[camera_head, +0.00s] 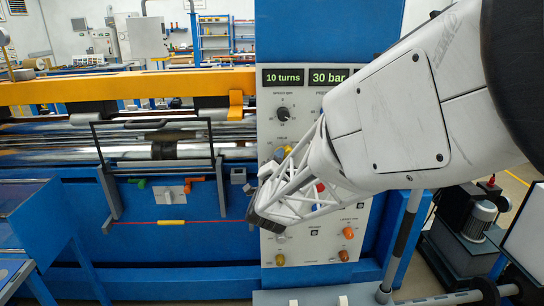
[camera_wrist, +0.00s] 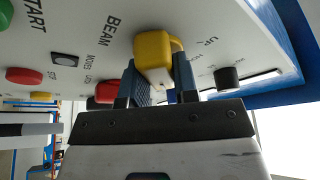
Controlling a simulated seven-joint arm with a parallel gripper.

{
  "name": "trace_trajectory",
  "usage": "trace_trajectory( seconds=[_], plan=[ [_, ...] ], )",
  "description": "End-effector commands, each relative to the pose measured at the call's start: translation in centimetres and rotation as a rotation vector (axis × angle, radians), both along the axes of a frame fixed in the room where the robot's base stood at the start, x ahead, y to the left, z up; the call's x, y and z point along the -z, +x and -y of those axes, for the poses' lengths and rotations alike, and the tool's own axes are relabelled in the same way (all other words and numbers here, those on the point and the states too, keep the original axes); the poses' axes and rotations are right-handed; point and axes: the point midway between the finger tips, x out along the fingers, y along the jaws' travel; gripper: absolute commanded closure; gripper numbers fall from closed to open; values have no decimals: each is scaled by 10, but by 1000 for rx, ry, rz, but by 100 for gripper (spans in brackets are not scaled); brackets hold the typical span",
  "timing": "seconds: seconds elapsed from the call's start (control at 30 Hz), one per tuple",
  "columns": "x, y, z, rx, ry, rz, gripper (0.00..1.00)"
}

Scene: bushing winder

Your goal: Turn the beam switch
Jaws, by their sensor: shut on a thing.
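The beam switch is a yellow knob (camera_wrist: 153,52) on the pale panel, beside the printed word BEAM in the wrist view. My gripper (camera_wrist: 158,84) has its two blue-grey fingers on either side of this knob and is shut on it. The fingers partly cover the knob's lower part. In the head view, my gripper (camera_head: 262,208) reaches the panel from the right. The arm there hides the fingertips' contact and much of the middle of the panel.
The control panel (camera_head: 268,110) carries two displays reading "10 turns" and "30 bar". In the wrist view, a red button (camera_wrist: 108,92), a black knob (camera_wrist: 228,78) and a green button (camera_wrist: 33,22) sit near the grip. Orange knobs (camera_head: 348,232) lie lower on the panel.

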Motion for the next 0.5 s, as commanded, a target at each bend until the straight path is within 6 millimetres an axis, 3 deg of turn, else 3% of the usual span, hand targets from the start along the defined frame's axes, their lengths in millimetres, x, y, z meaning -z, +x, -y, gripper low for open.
trace_trajectory(
  seconds=[0.5],
  plan=[
    [1,0,0,-1,-191,-1,96]
  ],
)
